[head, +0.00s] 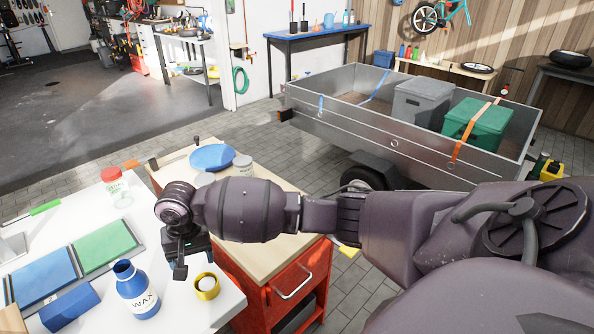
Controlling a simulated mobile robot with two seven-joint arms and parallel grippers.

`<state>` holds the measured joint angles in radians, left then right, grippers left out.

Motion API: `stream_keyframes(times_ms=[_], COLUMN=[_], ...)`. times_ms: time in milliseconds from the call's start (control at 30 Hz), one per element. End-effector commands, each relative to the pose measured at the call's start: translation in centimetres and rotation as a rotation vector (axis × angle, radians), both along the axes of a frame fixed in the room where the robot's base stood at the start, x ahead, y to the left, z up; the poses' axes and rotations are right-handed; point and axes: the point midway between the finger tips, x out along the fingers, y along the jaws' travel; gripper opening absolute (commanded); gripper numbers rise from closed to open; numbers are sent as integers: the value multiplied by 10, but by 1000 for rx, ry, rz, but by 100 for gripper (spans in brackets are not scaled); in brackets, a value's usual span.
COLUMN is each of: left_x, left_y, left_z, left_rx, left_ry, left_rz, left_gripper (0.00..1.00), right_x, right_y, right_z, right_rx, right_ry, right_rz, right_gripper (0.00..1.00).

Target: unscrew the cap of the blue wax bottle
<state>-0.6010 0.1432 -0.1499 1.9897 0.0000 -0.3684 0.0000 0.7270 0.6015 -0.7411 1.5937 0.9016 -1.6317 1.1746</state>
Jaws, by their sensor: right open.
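The blue wax bottle (138,295) stands upright near the front of the white table, with a white "WAX" label. Its blue neck shows at the top with no cap on it. A yellow ring-shaped cap (207,287) with a pale inside lies on the table to the right of the bottle, apart from it. My right gripper (190,268) is open above the table, behind and between the bottle and the yellow cap, touching neither as far as I can see. My left gripper is not in view.
Blue and green pads (104,246) lie behind the bottle on the left, with a blue block (68,308) in front. A red-lidded jar (116,186) stands further back. A red cabinet (268,290) with a wooden top adjoins the table's right side.

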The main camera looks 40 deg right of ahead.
Motion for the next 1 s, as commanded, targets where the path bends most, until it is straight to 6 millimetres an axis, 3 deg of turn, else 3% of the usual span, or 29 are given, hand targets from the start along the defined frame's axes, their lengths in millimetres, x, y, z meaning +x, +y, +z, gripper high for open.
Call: stream_keyframes(times_ms=[200,500,767,1000], left_x=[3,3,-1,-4], left_y=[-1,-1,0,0], left_z=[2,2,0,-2], left_rx=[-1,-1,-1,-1], left_ry=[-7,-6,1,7], left_rz=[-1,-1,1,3], left_gripper=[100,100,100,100], right_x=[-38,-85,-127,-185], right_y=[30,44,10,-48], right_z=[-47,-76,-99,-128], right_rx=[183,341,276,58], right_ry=[-139,-462,-717,-872], right_rz=[132,240,253,273], right_gripper=[69,69,69,69])
